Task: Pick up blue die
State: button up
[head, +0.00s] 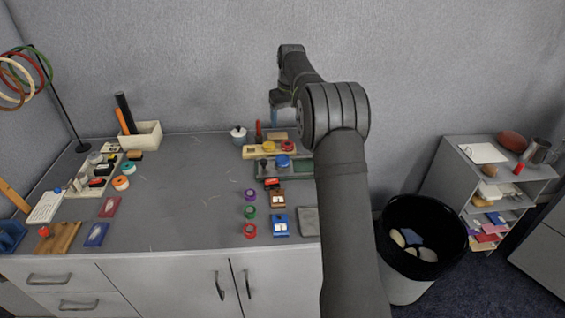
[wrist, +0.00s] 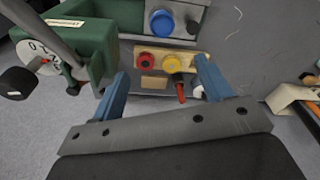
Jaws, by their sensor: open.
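My gripper (wrist: 161,67) is open, with its two blue fingers apart and nothing between them. In the head view my gripper (head: 274,112) hangs above the back of the table, over the wooden board. I cannot clearly make out a blue die. A small blue thing (head: 57,190) on a white block at the left is too small to identify. The round blue piece (head: 283,160) on the green stand looks like a disc or knob; a round blue piece also shows at the top of the wrist view (wrist: 161,22).
Near my gripper are a wooden board (wrist: 205,63) with red and yellow round pieces, a red-handled tool (wrist: 180,93) and a green machine (wrist: 97,40). Coloured rolls (head: 250,213) stand at the front. A white box (head: 145,137) stands back left. The table's middle (head: 190,195) is clear.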

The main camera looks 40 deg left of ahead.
send_over(283, 159)
jog(key=f, duration=1.2)
jog(key=shift+w+d, duration=0.15)
jog(key=shift+d, duration=0.05)
jog(key=f, duration=0.5)
jog(key=shift+s+a, duration=0.2)
jog(key=c, duration=1.3)
